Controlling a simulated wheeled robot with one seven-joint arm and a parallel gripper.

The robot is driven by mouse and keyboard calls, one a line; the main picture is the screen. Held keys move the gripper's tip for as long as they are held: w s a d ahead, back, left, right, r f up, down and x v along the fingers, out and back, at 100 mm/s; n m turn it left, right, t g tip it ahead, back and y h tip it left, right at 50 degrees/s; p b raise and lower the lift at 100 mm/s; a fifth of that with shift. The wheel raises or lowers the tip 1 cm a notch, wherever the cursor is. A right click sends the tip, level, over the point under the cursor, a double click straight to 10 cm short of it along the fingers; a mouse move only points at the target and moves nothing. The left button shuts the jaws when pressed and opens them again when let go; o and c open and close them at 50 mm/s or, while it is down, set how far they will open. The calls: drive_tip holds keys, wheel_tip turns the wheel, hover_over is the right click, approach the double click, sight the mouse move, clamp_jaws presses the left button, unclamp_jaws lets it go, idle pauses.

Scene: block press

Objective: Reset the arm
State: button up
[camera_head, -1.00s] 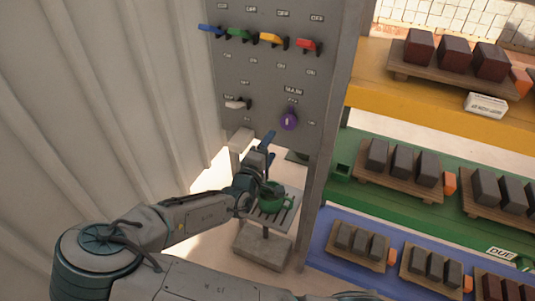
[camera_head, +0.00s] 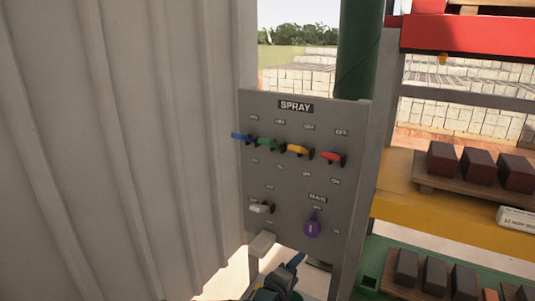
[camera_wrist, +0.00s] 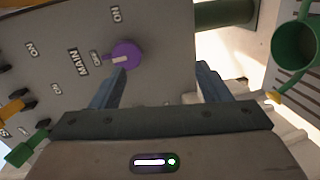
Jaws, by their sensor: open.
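My gripper (camera_wrist: 158,90) is open and empty in the wrist view, its two blue-grey fingers apart. It faces the grey control panel (camera_wrist: 160,25), with the purple MAIN knob (camera_wrist: 126,54) beyond the left finger and apart from it. In the head view, part of my gripper (camera_head: 280,278) shows at the bottom edge, below the panel (camera_head: 285,185); most of my arm is out of frame. The panel is labelled SPRAY and carries the purple knob (camera_head: 312,228).
The panel has blue (camera_head: 241,137), green (camera_head: 268,144), yellow (camera_head: 298,150), red (camera_head: 331,157) and white (camera_head: 259,208) levers. A corrugated wall (camera_head: 110,150) stands left. Shelves with dark blocks (camera_head: 478,165) stand right.

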drive_tip(key=s+f+m+g+y, duration=0.5)
drive_tip(key=s+m+g+y, duration=0.1)
drive_tip(key=s+g+y, duration=0.15)
drive_tip(key=s+d+r+m+g, duration=0.1)
drive_tip(key=s+d+r+m, duration=0.1)
drive_tip(key=s+r, duration=0.6)
drive_tip(key=s+d+r+m+g, duration=0.1)
drive_tip(key=s+d+r, duration=0.3)
drive_tip(key=s+r, duration=0.5)
wheel_tip(320, 180, up, 2)
drive_tip(key=shift+d+r+m+y, duration=0.25)
drive_tip(key=shift+m+y, duration=0.2)
drive_tip(key=shift+m, duration=0.35)
drive_tip(key=shift+f+g, duration=0.1)
drive_tip(key=shift+g, duration=0.15)
drive_tip(key=c, duration=0.7)
drive_tip(key=shift+d, duration=0.2)
drive_tip(key=shift+c, duration=0.2)
